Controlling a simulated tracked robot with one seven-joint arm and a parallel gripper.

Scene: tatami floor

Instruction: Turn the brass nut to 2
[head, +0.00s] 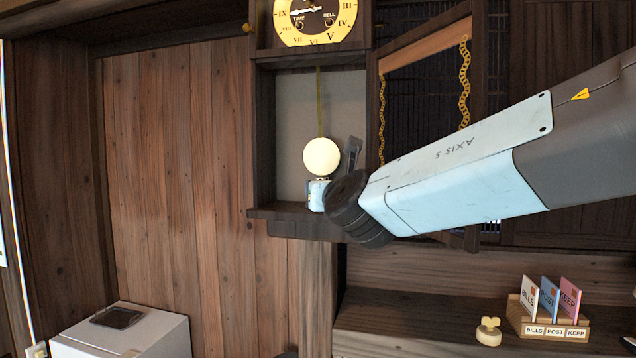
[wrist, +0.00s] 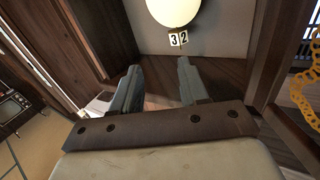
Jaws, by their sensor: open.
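The round cream pendulum bob (head: 321,156) hangs from a thin rod inside the open clock case, and its lower part shows in the wrist view (wrist: 174,10). Just below it are white number plates (wrist: 178,39) reading 3 and 2, the 3 on the left. I cannot make out the brass of the nut itself. My gripper (wrist: 157,76) is open and empty. Its two fingers point toward the plates, which lie beyond the fingertips and nearer the right finger. In the head view, my arm's dark wrist covers part of the case beside the bob.
The clock dial (head: 315,20) is above the bob. The case floor (head: 270,211) and side walls enclose the space, and the glazed door (head: 383,105) with a gold chain stands open at the right. A letter rack (head: 548,318) and a small cream object (head: 488,331) sit on the lower shelf.

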